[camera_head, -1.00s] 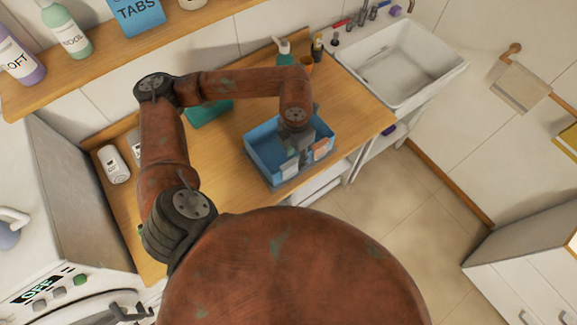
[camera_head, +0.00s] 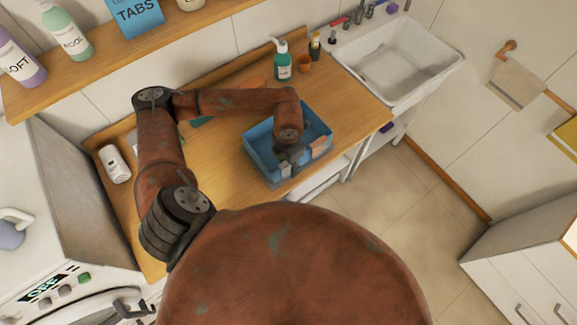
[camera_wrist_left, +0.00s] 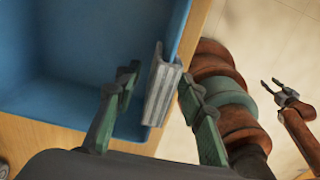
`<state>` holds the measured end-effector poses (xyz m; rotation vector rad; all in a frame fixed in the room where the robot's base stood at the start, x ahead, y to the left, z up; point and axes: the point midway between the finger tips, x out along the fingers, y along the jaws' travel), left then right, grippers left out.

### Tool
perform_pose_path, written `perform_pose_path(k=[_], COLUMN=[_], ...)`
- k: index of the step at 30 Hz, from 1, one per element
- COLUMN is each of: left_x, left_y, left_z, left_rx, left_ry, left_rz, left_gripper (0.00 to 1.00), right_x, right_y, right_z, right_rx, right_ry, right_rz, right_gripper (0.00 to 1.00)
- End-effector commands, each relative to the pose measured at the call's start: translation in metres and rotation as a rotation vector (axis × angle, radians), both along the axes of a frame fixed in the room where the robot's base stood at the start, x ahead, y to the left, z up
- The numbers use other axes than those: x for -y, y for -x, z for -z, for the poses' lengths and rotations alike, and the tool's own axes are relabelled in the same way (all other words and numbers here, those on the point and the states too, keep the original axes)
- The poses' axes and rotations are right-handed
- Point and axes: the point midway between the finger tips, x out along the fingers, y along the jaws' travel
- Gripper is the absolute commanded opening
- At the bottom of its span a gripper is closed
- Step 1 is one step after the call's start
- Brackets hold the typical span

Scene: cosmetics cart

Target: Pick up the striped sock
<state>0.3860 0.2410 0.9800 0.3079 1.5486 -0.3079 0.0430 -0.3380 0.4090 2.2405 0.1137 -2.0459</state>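The striped sock (camera_wrist_left: 161,92), grey with lighter stripes, hangs over the rim of the blue bin (camera_wrist_left: 75,105) in the left wrist view. My left gripper (camera_wrist_left: 158,76) is open, one finger on each side of the sock, with a gap visible to each finger. In the head view my left gripper (camera_head: 290,156) is low at the near side of the blue bin (camera_head: 262,162), and a pale bit of the sock (camera_head: 285,170) shows below it. My right gripper (camera_wrist_left: 274,88) is at the right of the wrist view, its prongs apart.
A pinkish cloth (camera_head: 319,146) hangs on the bin's right part. A green pump bottle (camera_head: 282,64) and an orange cup (camera_head: 304,64) stand behind the bin. A white sink (camera_head: 397,62) is to the right.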

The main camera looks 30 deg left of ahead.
Motion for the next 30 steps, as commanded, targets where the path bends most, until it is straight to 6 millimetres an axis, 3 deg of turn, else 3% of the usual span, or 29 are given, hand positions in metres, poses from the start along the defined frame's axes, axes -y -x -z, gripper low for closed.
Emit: perform_pose_path(k=[15, 30], left_x=[-0.0002, -0.0004], left_y=[-0.0001, -0.0006], left_z=[-0.0005, -0.0075], left_rx=[0.000, 0.001], left_ry=[0.000, -0.001], left_rz=[0.000, 0.000], left_gripper=[0.00, 0.00], right_x=[0.0026, 0.0040], right_y=[-0.0012, -0.0012], right_z=[-0.0004, 0.0003], right_rx=[0.002, 0.001], right_ry=[0.003, 0.004], right_rz=[-0.001, -0.002], right_gripper=[0.40, 0.40])
